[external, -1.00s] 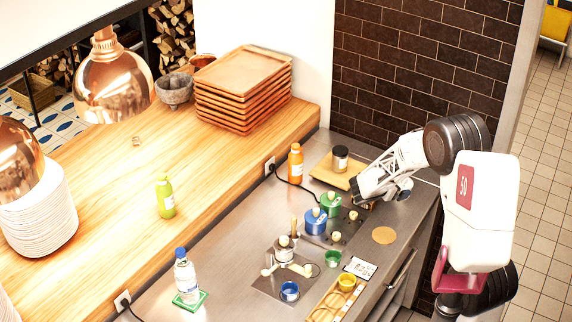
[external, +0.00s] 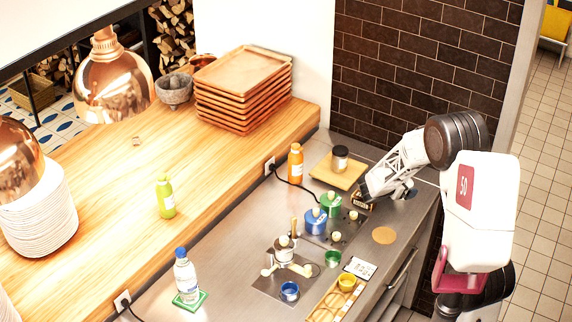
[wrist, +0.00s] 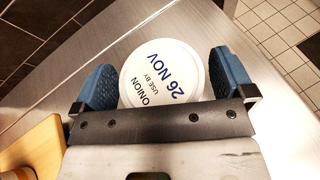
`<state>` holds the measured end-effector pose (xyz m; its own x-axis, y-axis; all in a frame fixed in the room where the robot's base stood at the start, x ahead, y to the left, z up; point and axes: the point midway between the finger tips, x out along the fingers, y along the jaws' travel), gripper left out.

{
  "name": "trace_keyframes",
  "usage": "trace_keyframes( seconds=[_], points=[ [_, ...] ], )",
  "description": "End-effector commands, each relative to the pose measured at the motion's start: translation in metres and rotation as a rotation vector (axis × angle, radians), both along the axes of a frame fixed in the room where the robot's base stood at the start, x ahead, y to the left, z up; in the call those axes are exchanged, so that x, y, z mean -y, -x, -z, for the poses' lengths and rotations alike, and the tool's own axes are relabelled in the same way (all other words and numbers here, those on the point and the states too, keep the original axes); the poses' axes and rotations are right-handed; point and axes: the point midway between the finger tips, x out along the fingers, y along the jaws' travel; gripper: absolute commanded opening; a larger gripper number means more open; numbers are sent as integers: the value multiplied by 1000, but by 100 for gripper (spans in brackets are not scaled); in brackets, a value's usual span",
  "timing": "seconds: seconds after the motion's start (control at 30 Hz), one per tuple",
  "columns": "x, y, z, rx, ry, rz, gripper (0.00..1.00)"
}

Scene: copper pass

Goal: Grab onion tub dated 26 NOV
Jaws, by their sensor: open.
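The onion tub (wrist: 150,62) shows in the wrist view as a round white lid. My gripper (wrist: 163,72) is open, with one blue finger on the left of the lid and the other on the right. The lid's near edge is hidden behind the gripper's dark crossbar. I cannot tell whether either finger touches the tub or how deep the fingers reach. In the external view the tub cannot be made out clearly around my arm's lower end.
A yellow board (external: 337,171) with a dark-lidded jar (external: 340,158) lies left of my arm. A small dark labelled block (external: 361,201), a green tub (external: 331,203) and a blue tub (external: 316,221) stand nearby. A dark brick wall (external: 420,60) rises behind.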

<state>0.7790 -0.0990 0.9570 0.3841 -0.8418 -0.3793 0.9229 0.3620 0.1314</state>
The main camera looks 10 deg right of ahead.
Motion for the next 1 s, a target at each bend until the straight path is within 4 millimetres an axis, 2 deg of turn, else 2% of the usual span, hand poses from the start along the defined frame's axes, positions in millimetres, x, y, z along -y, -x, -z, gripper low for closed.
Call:
trace_keyframes(
  seconds=[0.07,0.1,0.4,0.43,0.77,1.0],
  points=[
    [0,0,0,0,0,0,100],
    [0,0,0,0,0,0,97],
    [0,0,0,0,0,0,51],
    [0,0,0,0,0,0,49],
    [0,0,-2,0,0,0,49],
    [0,0,-16,2,1,0,49]
  ],
)
